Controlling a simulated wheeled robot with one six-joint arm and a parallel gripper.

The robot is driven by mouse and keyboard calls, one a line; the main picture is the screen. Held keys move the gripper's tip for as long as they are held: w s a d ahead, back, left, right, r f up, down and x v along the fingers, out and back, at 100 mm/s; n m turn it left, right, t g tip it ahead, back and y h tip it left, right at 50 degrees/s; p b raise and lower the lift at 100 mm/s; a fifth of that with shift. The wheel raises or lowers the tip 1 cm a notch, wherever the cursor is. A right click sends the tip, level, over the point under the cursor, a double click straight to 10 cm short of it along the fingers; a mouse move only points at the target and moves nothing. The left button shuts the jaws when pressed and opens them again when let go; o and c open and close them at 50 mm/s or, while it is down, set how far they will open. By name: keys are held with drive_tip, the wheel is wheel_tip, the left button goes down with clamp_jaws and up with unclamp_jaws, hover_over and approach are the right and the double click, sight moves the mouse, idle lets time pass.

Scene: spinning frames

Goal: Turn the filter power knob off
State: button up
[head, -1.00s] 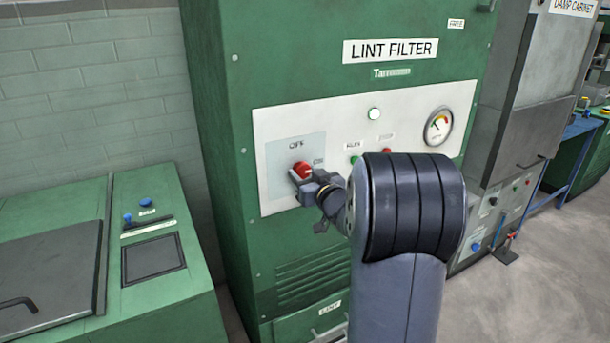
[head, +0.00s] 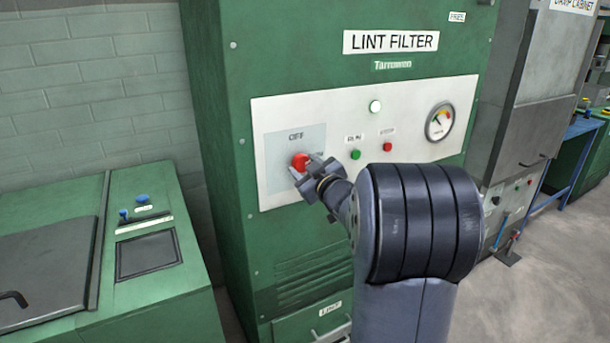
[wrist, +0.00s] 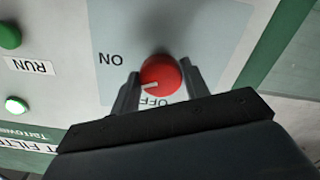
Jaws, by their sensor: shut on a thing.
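The filter power knob (head: 300,161) is a round red knob on the left part of the lint filter's white panel (head: 335,110). The OFF label (head: 296,136) is above it in the head view. In the wrist view the knob (wrist: 166,72) has a white mark on its lower left. That view is upside down, with the ON label (wrist: 111,59) left of the knob and the OFF label (wrist: 158,101) below it, partly hidden. My gripper (head: 304,170) is shut on the knob, one finger on each side (wrist: 160,84). The mark points left and slightly down there, between the ON and OFF labels.
A green button (head: 355,154), a red button (head: 387,147), a white lamp (head: 375,106) and a gauge (head: 439,123) are on the panel, right of the knob. A green machine (head: 150,310) stands at lower left. Open floor (head: 540,290) shows at the right.

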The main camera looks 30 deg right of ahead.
drive_tip(key=n+b, duration=0.7)
drive_tip(key=n, duration=0.5)
drive_tip(key=shift+n, duration=0.4)
idle(0.3)
drive_tip(key=o, duration=1)
drive_tip(key=shift+r, duration=0.1)
drive_tip(key=shift+s, duration=0.1)
drive_tip(key=s, duration=1)
drive_tip(key=shift+s+d, duration=0.2)
drive_tip(key=shift+s, duration=0.15)
drive_tip(key=shift+w, duration=0.1)
